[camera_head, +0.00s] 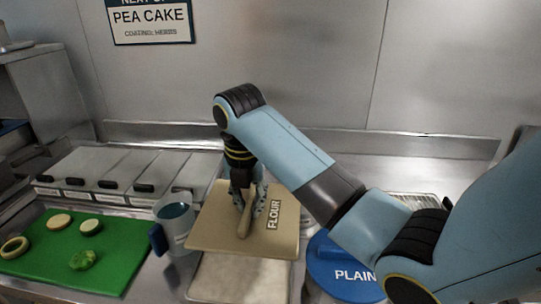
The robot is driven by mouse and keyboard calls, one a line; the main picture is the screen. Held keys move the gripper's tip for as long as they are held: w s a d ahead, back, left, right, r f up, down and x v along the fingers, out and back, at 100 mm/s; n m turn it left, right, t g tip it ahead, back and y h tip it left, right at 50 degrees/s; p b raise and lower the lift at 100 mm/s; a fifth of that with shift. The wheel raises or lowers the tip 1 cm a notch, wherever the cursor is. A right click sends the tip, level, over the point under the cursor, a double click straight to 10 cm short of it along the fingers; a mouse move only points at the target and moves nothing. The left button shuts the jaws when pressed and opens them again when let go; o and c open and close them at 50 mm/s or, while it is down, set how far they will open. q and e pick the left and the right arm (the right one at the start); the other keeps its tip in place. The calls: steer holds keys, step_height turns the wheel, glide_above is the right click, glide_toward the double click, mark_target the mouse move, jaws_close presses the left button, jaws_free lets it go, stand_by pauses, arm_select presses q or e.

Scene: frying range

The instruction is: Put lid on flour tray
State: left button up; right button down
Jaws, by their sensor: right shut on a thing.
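The tan lid (218,229) with a raised handle and a "FLOUR" label is in the middle of the head view. My right gripper (247,212) is shut on the lid's handle, pointing down from above. The flour tray (232,283), with pale flour in it, shows below the lid at the bottom of the picture. The lid covers the tray's back part from this view. I cannot tell whether the lid touches the tray. My left gripper is not in view.
A mug with a blue handle (178,238) stands just left of the lid. A green board (80,250) with several vegetable pieces lies further left. A blue "PLAIN" lid (335,272) is at the right. Lidded metal bins (118,170) line the back left.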

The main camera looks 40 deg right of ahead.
mark_target(241, 225)
steer(key=s+a, duration=0.1)
steer(key=s+a+p, duration=0.1)
steer(key=a, duration=0.1)
steer(key=s+a+p, duration=0.1)
steer(key=a, duration=0.1)
steer(key=shift+s+r, duration=0.15)
steer(key=shift+s, duration=0.1)
steer(key=shift+d+f, duration=0.15)
steer(key=shift+f, duration=3.3)
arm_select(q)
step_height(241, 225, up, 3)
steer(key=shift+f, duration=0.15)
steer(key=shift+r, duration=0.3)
arm_select(e)
steer(key=shift+r, duration=0.1)
steer(key=shift+f, duration=0.35)
steer(key=c, duration=1.2)
jaws_free()
